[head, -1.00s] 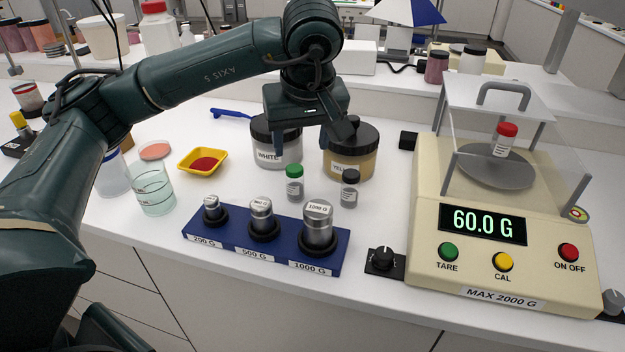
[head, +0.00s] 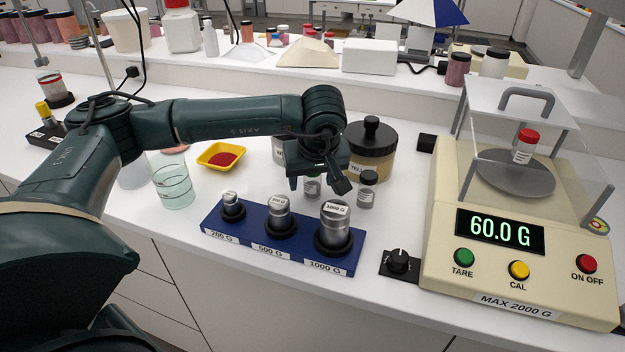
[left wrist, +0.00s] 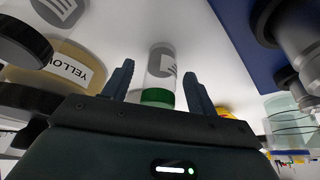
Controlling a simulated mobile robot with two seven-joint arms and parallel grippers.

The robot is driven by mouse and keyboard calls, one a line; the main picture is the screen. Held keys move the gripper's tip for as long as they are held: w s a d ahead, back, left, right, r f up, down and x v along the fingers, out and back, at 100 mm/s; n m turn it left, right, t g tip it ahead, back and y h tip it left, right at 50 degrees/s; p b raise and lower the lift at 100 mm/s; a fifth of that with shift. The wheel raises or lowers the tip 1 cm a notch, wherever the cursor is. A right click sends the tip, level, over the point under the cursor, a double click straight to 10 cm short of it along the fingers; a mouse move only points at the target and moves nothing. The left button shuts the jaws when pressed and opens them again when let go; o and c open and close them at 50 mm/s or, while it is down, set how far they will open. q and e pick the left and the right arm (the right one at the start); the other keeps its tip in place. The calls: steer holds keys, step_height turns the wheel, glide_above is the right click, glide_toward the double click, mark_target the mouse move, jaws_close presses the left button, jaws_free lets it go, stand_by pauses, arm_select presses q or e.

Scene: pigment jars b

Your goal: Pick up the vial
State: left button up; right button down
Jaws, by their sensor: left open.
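A small clear vial with a green cap (left wrist: 157,97) stands upright on the white counter. In the head view the vial (head: 312,189) is partly hidden by my left gripper (head: 318,190), which points down over it. In the left wrist view the open fingers are on either side of the vial, with gaps showing, and do not hold it. A black-capped vial (head: 367,191) stands just to the right. A red-capped vial (head: 525,148) is on the balance pan (head: 515,180). My right gripper is not in view.
A blue block (head: 345,262) with metal weights stands in front. The yellow-labelled jar (head: 371,155) is behind, with a mostly hidden white-labelled jar beside it. A yellow tray (head: 219,156) and glass beaker (head: 174,188) are left. The balance (head: 440,240), reading 60.0 G, fills the right.

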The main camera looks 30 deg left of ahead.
arm_select(q)
steer(key=shift+f, duration=0.2)
steer(key=shift+c, duration=0.6)
steer(key=c, duration=1)
steer(key=shift+o, duration=0.2)
steer(key=shift+r, duration=0.1)
